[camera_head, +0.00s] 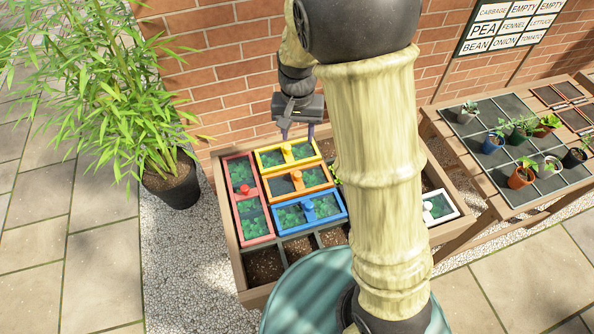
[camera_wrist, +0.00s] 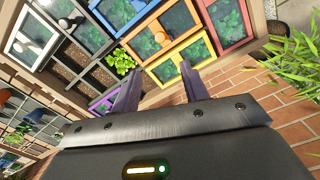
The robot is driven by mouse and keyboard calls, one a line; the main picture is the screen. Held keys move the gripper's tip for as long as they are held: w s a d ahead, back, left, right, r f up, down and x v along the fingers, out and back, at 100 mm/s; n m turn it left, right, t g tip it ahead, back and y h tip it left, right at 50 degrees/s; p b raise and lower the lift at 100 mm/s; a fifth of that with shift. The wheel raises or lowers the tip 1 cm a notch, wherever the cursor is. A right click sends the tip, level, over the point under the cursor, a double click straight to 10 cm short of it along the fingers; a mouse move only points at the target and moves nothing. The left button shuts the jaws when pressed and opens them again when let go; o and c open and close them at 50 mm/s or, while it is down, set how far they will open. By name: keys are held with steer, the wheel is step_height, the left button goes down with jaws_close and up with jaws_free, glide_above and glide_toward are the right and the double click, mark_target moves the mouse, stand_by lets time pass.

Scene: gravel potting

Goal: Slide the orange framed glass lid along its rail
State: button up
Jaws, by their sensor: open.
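The orange framed glass lid (camera_head: 318,187) lies on the wooden planter box, between the yellow framed lid (camera_head: 266,165) and the blue framed lid (camera_head: 338,209). It has a small orange knob (camera_head: 297,175) near its middle. The orange lid also shows in the wrist view (camera_wrist: 155,24), beyond my fingers. My gripper (camera_head: 297,138) is open and empty above the back edge of the box, near the yellow lid. In the wrist view my gripper (camera_wrist: 161,76) has its two fingers spread, apart from the orange lid. The rail itself is not clear.
A red framed lid (camera_head: 232,166) borders the left side. A white framed lid (camera_head: 454,207) is at the right. Open soil cells (camera_head: 298,247) lie in front. A brick wall (camera_head: 225,75) stands close behind. My arm hides the box's middle right.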

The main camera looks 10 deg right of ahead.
mark_target(297, 173)
step_height(297, 173, down, 17)
steer(key=shift+f, duration=0.15)
stand_by(0.5)
jaws_close()
